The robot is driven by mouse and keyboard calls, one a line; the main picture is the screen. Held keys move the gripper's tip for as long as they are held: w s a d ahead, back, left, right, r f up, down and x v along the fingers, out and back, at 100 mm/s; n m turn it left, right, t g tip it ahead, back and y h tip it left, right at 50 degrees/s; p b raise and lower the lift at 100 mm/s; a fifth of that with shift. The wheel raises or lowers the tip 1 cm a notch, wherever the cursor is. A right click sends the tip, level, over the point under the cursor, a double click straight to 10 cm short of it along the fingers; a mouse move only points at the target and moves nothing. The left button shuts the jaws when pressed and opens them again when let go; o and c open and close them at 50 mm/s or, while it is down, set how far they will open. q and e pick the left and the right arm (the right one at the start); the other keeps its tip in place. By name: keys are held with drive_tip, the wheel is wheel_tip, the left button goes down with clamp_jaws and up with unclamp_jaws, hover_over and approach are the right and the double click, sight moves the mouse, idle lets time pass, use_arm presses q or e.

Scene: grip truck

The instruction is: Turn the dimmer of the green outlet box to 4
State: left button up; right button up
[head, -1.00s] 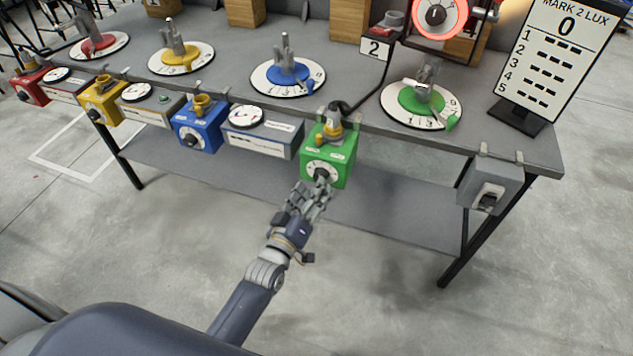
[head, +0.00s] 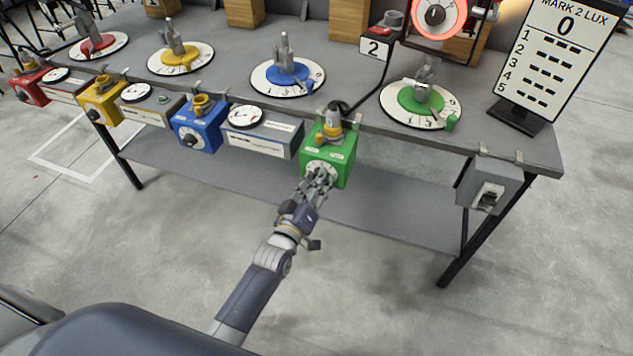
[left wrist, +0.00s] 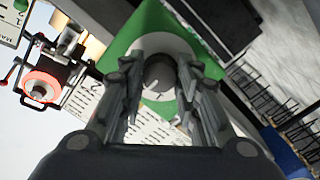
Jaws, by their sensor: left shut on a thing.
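The green outlet box (head: 334,163) hangs on the table's front edge, with a plug in the socket on its top. Its dimmer is a dark knob on a white dial (head: 311,168) on the front face. My left gripper (head: 318,181) is at the front of this box, its fingers around the knob. In the left wrist view the round grey knob (left wrist: 159,74) sits between the fingertips of the left gripper (left wrist: 160,82), which is shut on it. The green face (left wrist: 150,22) shows behind. The fingers cover much of the dial, and its setting cannot be read. My right gripper is not in view.
Blue (head: 203,133), yellow (head: 100,103) and red (head: 31,81) boxes hang along the same edge to the left. A grey switch box (head: 489,184) hangs at the right. A sign (head: 558,60) reading "MARK 2 LUX 0" stands on the table. Floor in front is clear.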

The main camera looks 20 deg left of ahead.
use_arm(q)
drive_tip(key=shift+r+m+g+y+p, duration=0.15)
drive_tip(key=shift+m+p, duration=0.85)
drive_tip(key=shift+m, duration=2.8)
drive_tip(key=shift+f+m+g+y+p, duration=0.2)
drive_tip(key=shift+m+p, duration=0.8)
drive_tip(key=shift+m, duration=2.8)
drive_tip(key=o, duration=1.1)
drive_tip(key=shift+c, duration=0.2)
